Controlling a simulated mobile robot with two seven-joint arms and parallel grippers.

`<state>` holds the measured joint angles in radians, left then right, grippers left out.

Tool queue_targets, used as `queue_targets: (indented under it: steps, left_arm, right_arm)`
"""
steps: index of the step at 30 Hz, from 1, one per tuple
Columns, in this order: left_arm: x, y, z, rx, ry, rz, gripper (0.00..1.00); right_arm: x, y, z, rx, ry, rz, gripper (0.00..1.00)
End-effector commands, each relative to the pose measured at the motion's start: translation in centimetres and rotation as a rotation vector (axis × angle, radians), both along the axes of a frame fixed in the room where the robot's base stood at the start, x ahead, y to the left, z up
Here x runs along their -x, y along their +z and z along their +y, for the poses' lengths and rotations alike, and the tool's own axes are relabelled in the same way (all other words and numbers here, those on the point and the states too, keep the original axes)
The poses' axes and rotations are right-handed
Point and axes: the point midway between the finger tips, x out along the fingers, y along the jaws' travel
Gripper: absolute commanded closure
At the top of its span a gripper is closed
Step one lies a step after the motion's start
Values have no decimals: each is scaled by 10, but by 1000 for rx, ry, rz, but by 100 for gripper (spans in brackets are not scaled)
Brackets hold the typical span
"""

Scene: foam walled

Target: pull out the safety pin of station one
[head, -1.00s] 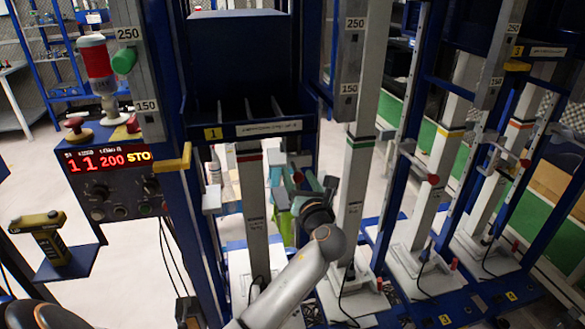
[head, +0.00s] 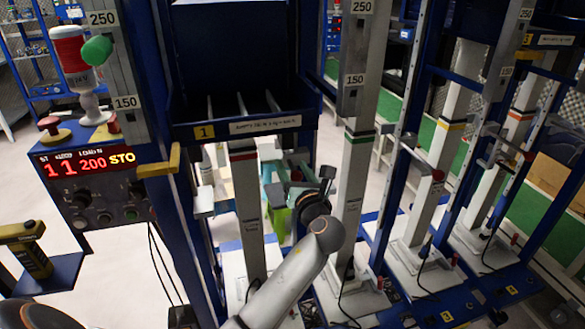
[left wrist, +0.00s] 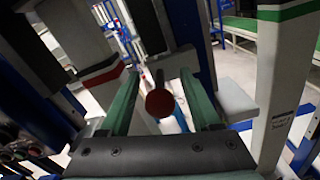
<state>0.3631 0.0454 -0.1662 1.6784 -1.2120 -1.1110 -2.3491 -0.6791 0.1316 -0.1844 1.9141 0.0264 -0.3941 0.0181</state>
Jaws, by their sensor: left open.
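Station one carries a yellow plate marked 1 (head: 204,132) on its blue frame. In the left wrist view a round red knob (left wrist: 160,103) on a dark stem, which looks like the safety pin's, lies between my two green fingers. The fingers stand apart on both sides of it, with a gap visible to each. In the head view the pin is hidden or too small to tell. My right gripper is not in view.
A white column with a red band (head: 245,195) stands left of my gripper, one with a green band (head: 352,190) right. A control box (head: 95,185) shows red digits and "STO". A yellow-black handheld device (head: 32,252) sits on a blue shelf. More stations stand right.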

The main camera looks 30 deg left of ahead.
Motion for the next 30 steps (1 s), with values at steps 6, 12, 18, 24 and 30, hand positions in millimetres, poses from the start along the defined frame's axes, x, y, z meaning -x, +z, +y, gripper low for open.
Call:
queue_targets:
  steps: [6,12,18,24,30]
  left_arm:
    - [0,0,0,0,0,0,51]
    - [0,0,0,0,0,0,73]
    - [0,0,0,0,0,0,96]
    - [0,0,0,0,0,0,100]
    - [0,0,0,0,0,0,100]
  right_arm:
    - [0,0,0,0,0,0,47]
    - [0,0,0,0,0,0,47]
    - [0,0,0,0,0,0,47]
    - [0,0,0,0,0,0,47]
    - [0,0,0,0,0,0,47]
